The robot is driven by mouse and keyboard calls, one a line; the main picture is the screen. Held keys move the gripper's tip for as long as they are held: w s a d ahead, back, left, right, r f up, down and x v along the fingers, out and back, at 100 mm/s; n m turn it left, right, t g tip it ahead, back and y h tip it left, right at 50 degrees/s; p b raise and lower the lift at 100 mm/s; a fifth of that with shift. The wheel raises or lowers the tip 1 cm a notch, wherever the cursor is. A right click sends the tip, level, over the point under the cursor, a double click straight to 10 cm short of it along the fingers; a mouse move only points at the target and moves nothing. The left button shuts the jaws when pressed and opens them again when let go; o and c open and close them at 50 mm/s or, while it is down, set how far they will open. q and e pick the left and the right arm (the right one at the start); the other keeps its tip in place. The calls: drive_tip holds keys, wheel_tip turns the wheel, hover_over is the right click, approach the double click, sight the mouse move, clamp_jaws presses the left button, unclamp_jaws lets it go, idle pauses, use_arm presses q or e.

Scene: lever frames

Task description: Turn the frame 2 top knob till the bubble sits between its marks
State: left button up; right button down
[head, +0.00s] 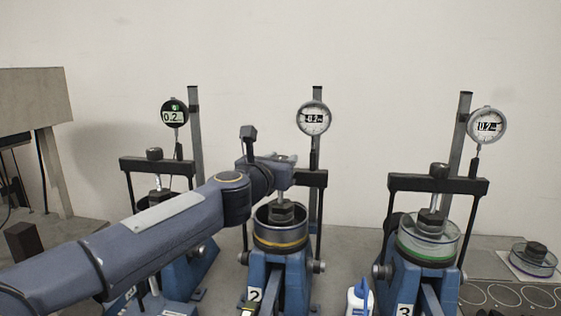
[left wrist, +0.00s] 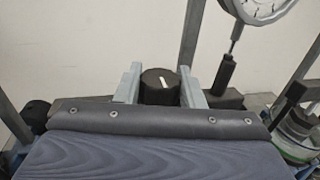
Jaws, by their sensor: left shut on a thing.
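Frame 2 (head: 318,178) is the middle of three blue lever frames, with a "2" plate at its foot. My left gripper (head: 279,168) reaches in from the left over its crossbar. In the left wrist view the dark top knob (left wrist: 158,90) with a white line on top stands between the two grey fingers, and my left gripper (left wrist: 161,82) is shut on it. In the head view my gripper hides the knob. No bubble or marks can be made out in either view. My right gripper is in neither view.
Frame 2's dial gauge (head: 313,118) stands behind the crossbar. Frame 1's gauge (head: 173,113) is left and frame 3's gauge (head: 487,125) right. A white bottle (head: 359,298) stands between frames 2 and 3. A weighted dish (head: 533,259) lies at far right.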

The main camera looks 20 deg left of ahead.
use_arm(q)
drive_tip(key=o, duration=1)
drive_tip(key=s, duration=0.8)
drive_tip(key=shift+d, duration=0.15)
